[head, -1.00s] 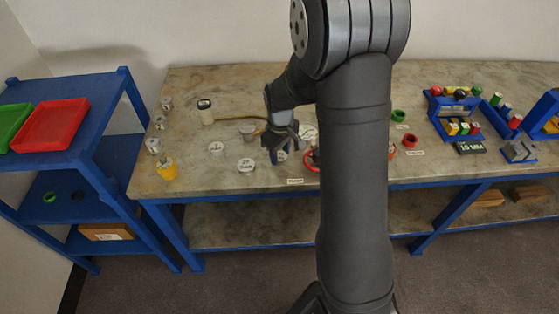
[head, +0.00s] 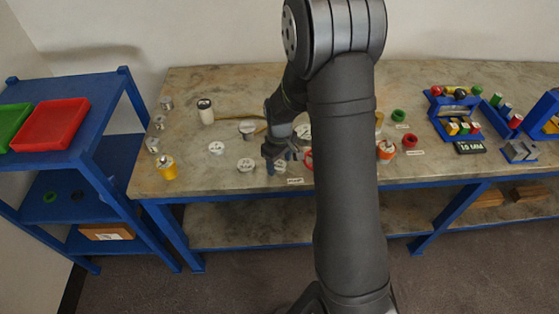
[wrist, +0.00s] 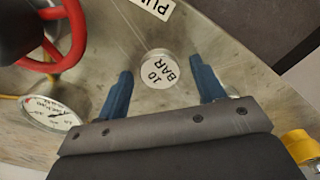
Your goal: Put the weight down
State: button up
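A round pale weight marked "10 BAR" (wrist: 160,69) lies flat on the table in the wrist view. My gripper (wrist: 161,66) has its two blue fingers spread on either side of it, with a gap showing at each side. In the head view my gripper (head: 279,161) is low over the front part of the table, with a pale disc (head: 280,166) by its fingers. Another pale disc (head: 245,165) lies just left of it. The height of the fingertips above the table is hard to tell.
A red handwheel (wrist: 62,38) and a dial gauge (wrist: 50,113) are close on the left in the wrist view. A yellow fitting (wrist: 299,146) is at the lower right. A printed label (head: 295,181) lies near the table's front edge. Blue racks (head: 455,108) stand at the right.

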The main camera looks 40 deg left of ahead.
notch_tip(320, 180, up, 12)
jog(key=shift+r, duration=0.15)
dwell(0.5)
send_over(280, 165)
jog(key=shift+f, duration=4.55)
jog(key=shift+f, duration=0.15)
